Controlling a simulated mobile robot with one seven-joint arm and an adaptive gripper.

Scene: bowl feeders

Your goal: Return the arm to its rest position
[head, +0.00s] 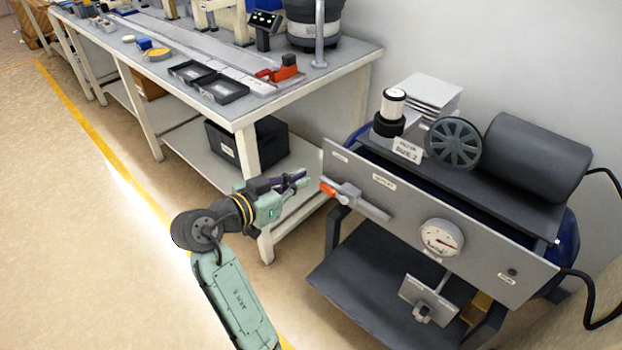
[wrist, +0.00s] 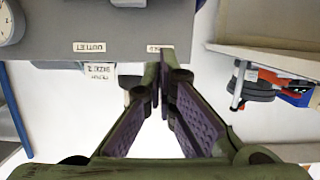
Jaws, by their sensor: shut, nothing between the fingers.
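My gripper (head: 305,180) is at the end of my green arm, in the middle of the head view. It is shut and empty, and its fingertips point right toward the orange-tipped valve handle (head: 328,188) on the compressor's grey panel (head: 460,222). A small gap shows between the fingertips and the handle in the head view. In the wrist view the fingers (wrist: 160,62) meet at the tips with nothing between them, in front of the panel (wrist: 110,25), which shows an "OUTLET" label.
The compressor has a gauge (head: 440,238), a dark motor (head: 537,155) and a lower plate. A workbench (head: 215,48) with black trays (head: 220,88) stands behind my gripper, its leg close by. A dark bin (head: 250,145) sits on its shelf. The floor at left is clear.

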